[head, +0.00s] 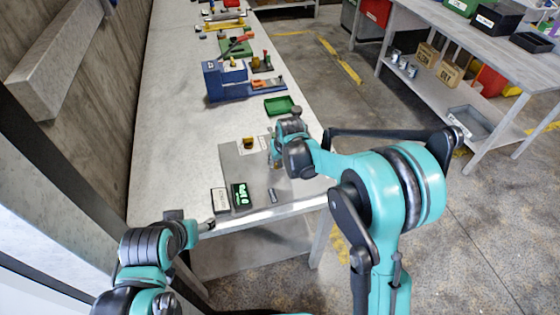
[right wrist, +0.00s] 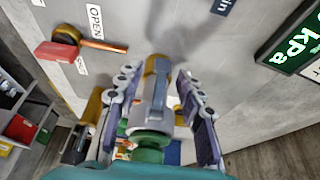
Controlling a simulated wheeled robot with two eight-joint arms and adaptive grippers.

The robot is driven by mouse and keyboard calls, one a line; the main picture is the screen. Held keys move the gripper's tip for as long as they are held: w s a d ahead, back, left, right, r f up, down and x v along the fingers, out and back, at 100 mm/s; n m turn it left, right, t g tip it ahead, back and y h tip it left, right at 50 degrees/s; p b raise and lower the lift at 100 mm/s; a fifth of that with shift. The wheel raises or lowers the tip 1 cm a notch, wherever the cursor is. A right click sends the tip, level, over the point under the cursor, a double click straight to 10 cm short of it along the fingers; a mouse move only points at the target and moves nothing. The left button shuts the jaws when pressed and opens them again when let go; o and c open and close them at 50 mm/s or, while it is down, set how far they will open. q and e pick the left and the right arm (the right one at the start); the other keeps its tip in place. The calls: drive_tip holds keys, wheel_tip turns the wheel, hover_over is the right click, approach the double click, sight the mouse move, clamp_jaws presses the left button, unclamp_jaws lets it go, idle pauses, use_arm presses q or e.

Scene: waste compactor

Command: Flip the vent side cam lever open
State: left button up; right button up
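The right wrist view shows a small lever with a red base, a yellow round part and an orange handle (right wrist: 100,45), beside an "OPEN" label (right wrist: 95,20). It is left of and beyond my right fingertips, apart from them. In the head view a small yellow and dark part (head: 248,143) on the grey panel (head: 232,160) appears to be this lever. My right gripper (right wrist: 155,95) is open, its fingers either side of a grey cylinder (right wrist: 150,115) with a yellow-brown collar, gaps showing. My left gripper (head: 208,226) is at the table's front edge; its fingers are too small to read.
A green kPa display (head: 241,195) and a small label block (head: 220,200) stand at the panel's front left. A green tray (head: 279,106) and a blue fixture (head: 228,85) lie farther back on the table. Bare tabletop lies left of the panel.

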clamp_jaws()
drive_tip(key=shift+r, duration=0.1)
drive_tip(key=g, duration=0.1)
drive_tip(key=g+p, duration=0.1)
drive_tip(key=g, duration=0.1)
drive_tip(key=shift+s+r+h, duration=0.15)
drive_tip(key=shift+s+h, duration=0.15)
drive_tip(key=shift+s, duration=0.05)
drive_tip(key=shift+s+d+r+g+h+p, duration=0.15)
drive_tip(key=shift+s+g+p, duration=0.1)
drive_tip(key=shift+g, duration=0.7)
drive_tip(key=shift+s+r+g+h+p, duration=0.15)
drive_tip(key=shift+g+p, duration=0.05)
drive_tip(key=shift+g, duration=0.75)
